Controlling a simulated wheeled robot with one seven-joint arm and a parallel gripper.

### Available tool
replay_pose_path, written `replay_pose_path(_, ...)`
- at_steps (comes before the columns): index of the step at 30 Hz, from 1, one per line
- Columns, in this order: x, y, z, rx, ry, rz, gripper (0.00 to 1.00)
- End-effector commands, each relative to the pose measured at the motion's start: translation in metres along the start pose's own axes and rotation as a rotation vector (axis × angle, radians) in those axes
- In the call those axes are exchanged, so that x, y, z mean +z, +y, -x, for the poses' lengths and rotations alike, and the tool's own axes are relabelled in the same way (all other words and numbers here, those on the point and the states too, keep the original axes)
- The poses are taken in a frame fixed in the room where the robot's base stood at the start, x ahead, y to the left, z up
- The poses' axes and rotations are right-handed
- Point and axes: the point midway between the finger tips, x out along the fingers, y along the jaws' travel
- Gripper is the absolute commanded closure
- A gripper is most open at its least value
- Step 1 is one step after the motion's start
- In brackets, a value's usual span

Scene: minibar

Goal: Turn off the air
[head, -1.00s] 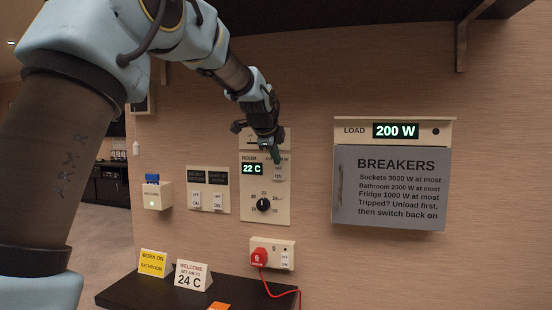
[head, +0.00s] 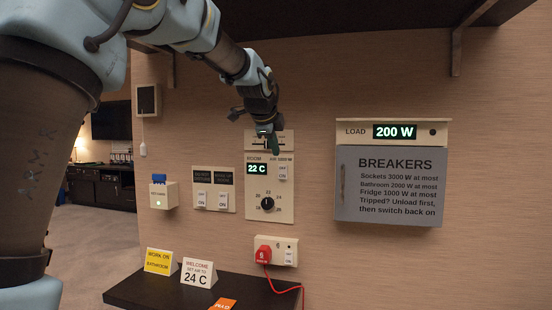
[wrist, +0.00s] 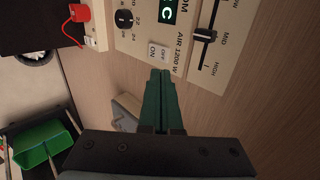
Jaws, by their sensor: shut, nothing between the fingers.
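The air panel (head: 254,212) is a cream plate on the wall. Its room display (head: 257,169) reads 22 C, with a black dial (head: 267,203) below. The air switch (head: 283,173), a white rocker marked OFF and ON under "AIR 1200 W", is at the right of the display. It also shows in the wrist view (wrist: 158,52); which half is pressed I cannot tell. My gripper (head: 275,151) is shut and empty, just above the switch in the head view. In the wrist view its green fingertips (wrist: 160,73) are close to the switch's edge; contact is unclear.
Two more switches (head: 211,200) and a card holder (head: 163,194) are left. A socket with red plug (head: 263,254) is below. The grey breaker box (head: 390,190) is right; its load display (head: 395,132) reads 200 W.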

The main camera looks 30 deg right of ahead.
Motion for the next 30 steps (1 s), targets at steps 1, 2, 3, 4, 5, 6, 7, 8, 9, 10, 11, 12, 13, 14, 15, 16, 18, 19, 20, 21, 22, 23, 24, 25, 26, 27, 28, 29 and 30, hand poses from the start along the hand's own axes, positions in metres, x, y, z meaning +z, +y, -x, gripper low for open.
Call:
replay_pose_path(1,0.000,-0.001,0.007,-0.003,0.000,0.000,1.00)
replay_pose_path(2,-0.001,-0.001,0.012,-0.003,0.001,0.000,1.00)
replay_pose_path(3,-0.001,-0.003,0.018,-0.003,0.001,-0.001,1.00)
replay_pose_path(4,-0.001,-0.004,0.023,-0.003,0.001,-0.001,1.00)
replay_pose_path(5,-0.001,-0.005,0.028,-0.004,0.001,0.000,1.00)
replay_pose_path(6,-0.001,-0.006,0.035,-0.003,0.001,0.000,1.00)
replay_pose_path(7,0.000,-0.007,0.039,-0.003,0.001,0.000,1.00)
replay_pose_path(8,0.000,-0.008,0.044,-0.003,0.000,0.000,1.00)
replay_pose_path(9,0.000,-0.009,0.049,-0.001,0.000,0.000,1.00)
replay_pose_path(10,0.000,-0.009,0.051,-0.001,0.000,0.000,1.00)
replay_pose_path(11,0.000,-0.010,0.054,-0.001,0.000,0.000,1.00)
replay_pose_path(12,0.000,-0.011,0.057,0.000,0.000,0.000,1.00)
replay_pose_path(13,0.000,-0.011,0.059,0.000,0.000,0.000,1.00)
replay_pose_path(14,0.000,-0.011,0.061,0.000,0.000,0.000,1.00)
replay_pose_path(15,0.000,-0.012,0.062,0.000,0.001,0.000,1.00)
replay_pose_path(16,0.000,-0.012,0.063,0.000,0.001,0.000,1.00)
replay_pose_path(18,0.000,-0.012,0.064,0.000,0.001,0.000,1.00)
replay_pose_path(19,-0.001,-0.012,0.064,0.000,0.001,0.000,1.00)
replay_pose_path(20,-0.001,-0.012,0.064,0.001,0.001,-0.001,1.00)
replay_pose_path(21,-0.001,-0.012,0.063,0.001,0.001,-0.001,1.00)
replay_pose_path(22,-0.001,-0.012,0.063,0.001,0.001,-0.001,1.00)
replay_pose_path(23,-0.001,-0.012,0.063,0.001,0.001,-0.001,1.00)
replay_pose_path(24,-0.001,-0.012,0.063,0.001,0.001,-0.001,1.00)
replay_pose_path(25,-0.001,-0.012,0.063,0.001,0.001,-0.001,1.00)
replay_pose_path(26,-0.001,-0.012,0.063,0.001,0.001,-0.001,1.00)
replay_pose_path(27,-0.001,-0.012,0.063,0.001,0.001,-0.001,1.00)
replay_pose_path(28,-0.001,-0.012,0.063,0.001,0.001,-0.001,1.00)
replay_pose_path(29,-0.001,-0.012,0.063,0.001,0.001,-0.001,1.00)
replay_pose_path(30,0.000,-0.012,0.063,0.001,0.001,-0.001,1.00)
